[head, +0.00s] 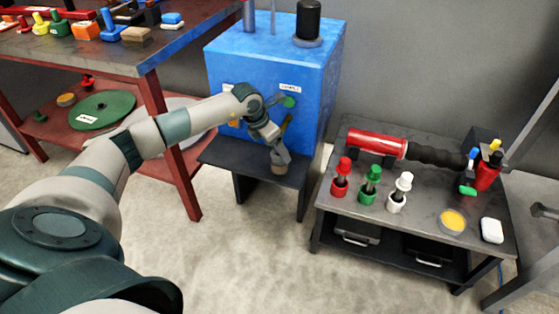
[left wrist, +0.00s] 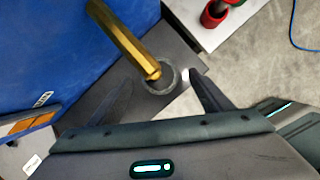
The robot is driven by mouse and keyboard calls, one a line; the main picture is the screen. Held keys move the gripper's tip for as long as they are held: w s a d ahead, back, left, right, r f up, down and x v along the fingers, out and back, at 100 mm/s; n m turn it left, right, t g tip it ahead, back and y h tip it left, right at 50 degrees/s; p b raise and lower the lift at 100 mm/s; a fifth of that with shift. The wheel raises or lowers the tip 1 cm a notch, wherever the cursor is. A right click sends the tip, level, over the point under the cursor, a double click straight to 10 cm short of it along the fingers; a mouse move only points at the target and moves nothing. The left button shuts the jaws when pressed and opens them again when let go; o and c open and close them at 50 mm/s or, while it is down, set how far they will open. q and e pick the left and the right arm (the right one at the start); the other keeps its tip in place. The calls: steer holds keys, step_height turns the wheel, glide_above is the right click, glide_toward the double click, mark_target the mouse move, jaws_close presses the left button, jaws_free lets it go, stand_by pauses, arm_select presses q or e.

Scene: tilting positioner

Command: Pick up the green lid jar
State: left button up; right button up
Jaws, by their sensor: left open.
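The green-lid jar (head: 370,185) stands upright on the low dark table at the right in the head view, between a red-lid jar (head: 340,177) and a white-lid jar (head: 402,190). My left gripper (left wrist: 160,95) is open, its two dark fingers apart. In the head view my left arm reaches in front of the blue machine, well left of the jars, and its fingers are hard to make out. In the left wrist view a gold bar (left wrist: 125,40) extends between and beyond the fingers; contact cannot be told. My right gripper is not in view.
A red tube tool (head: 376,143) lies behind the jars. A yellow-topped tin (head: 453,222) and a white block (head: 492,230) are at their right. Floor is clear between stand and table.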

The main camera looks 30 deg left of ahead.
arm_select(q)
steer(key=shift+x, duration=2.6)
steer(key=shift+s+a+f, duration=0.1)
steer(key=shift+s+a, duration=0.05)
steer(key=shift+s, duration=0.05)
steer(key=c, duration=1.3)
steer(key=shift+r, duration=0.55)
steer(key=shift+w+v, duration=0.25)
steer(key=shift+v, duration=1)
steer(key=s+a, duration=0.2)
steer(key=s, duration=0.3)
steer(key=s+a, duration=0.2)
steer(key=s, duration=0.4)
steer(key=s+a, duration=0.2)
steer(key=s, duration=0.3)
steer(key=shift+s+b, duration=0.25)
steer(key=shift+b, duration=0.05)
